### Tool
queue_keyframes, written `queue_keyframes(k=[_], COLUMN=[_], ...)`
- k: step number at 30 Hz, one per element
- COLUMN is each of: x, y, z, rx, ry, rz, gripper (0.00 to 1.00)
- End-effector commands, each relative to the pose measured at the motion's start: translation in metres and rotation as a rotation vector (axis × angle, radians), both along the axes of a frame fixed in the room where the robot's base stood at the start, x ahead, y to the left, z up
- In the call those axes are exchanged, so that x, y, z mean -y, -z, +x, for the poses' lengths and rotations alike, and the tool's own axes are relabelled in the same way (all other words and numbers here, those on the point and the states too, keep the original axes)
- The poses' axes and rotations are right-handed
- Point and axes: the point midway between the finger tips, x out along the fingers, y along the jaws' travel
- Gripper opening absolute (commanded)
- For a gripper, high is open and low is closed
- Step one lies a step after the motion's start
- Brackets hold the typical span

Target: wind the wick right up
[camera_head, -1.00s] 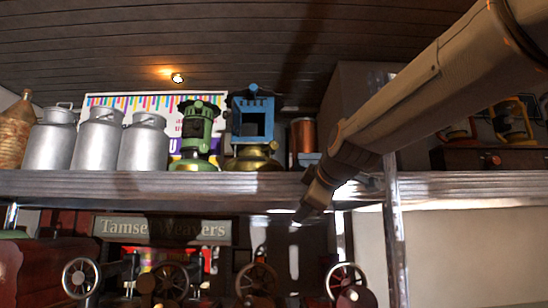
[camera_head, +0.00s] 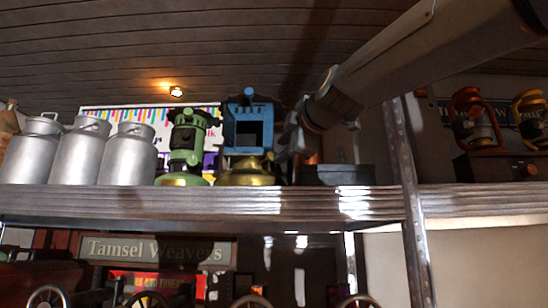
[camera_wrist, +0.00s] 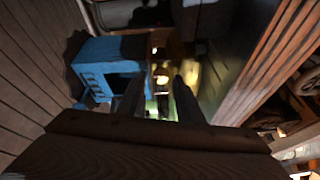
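A blue stove-like lamp (camera_head: 262,112) with a square dark opening stands on a rounded brass base (camera_head: 247,174) on the shelf. No wick can be made out. My gripper (camera_head: 287,142) is just right of the blue body, above the shelf. In the wrist view the blue body (camera_wrist: 95,62) lies to the left, seen sideways. The two dark fingers of my gripper (camera_wrist: 158,92) are apart, with a small bright brassy part (camera_wrist: 162,76) visible beyond the gap. Nothing is seen held, and I cannot tell whether the fingers touch the lamp.
A green lamp (camera_head: 186,140) stands close left of the blue one, then several metal milk cans (camera_head: 127,155). A dark grey box (camera_head: 338,174) sits right below my arm. A metal post (camera_head: 408,190) rises at the shelf's right. The shelf edge (camera_head: 200,203) runs across the front.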

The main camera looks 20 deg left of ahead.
Motion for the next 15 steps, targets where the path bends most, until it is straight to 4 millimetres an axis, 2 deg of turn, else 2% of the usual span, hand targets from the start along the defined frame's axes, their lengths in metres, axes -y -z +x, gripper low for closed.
queue_keyframes(k=[6, 15], x=[-0.028, -0.043], y=[0.000, 0.002], z=[0.024, 0.047], rx=[-0.005, -0.004], ry=[-0.011, -0.010], rz=[-0.001, 0.001], gripper=[0.33, 0.33])
